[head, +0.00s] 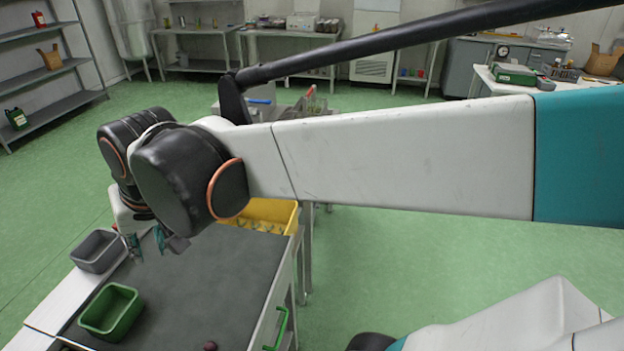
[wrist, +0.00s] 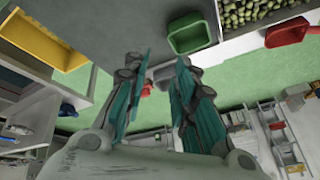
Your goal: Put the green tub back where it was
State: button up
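The green tub (head: 112,312) stands upright and looks empty on the dark grey mat of the bench, near the bench's left side. It also shows in the wrist view (wrist: 190,34), beyond the fingertips and a little right of them. My gripper (head: 148,243) hangs above the far part of the bench, apart from the green tub. In the wrist view its two fingers (wrist: 160,62) are spread with nothing held between them. Where the tub stood before cannot be seen from these frames.
A grey tub (head: 98,251) stands farther back on the bench's left edge. A yellow crate (head: 272,212) is at the far end. The wrist view shows olives (wrist: 250,12) and a red scoop (wrist: 287,32). The mat's middle (head: 205,280) is mostly clear.

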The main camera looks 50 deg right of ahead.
jog(key=s+d+f+n+t, duration=0.2)
jog(key=s+f+n, duration=0.1)
jog(key=s, duration=0.5)
jog(key=shift+s+d+n+h, duration=0.2)
jog(key=shift+s+n+h, duration=0.1)
dwell(0.7)
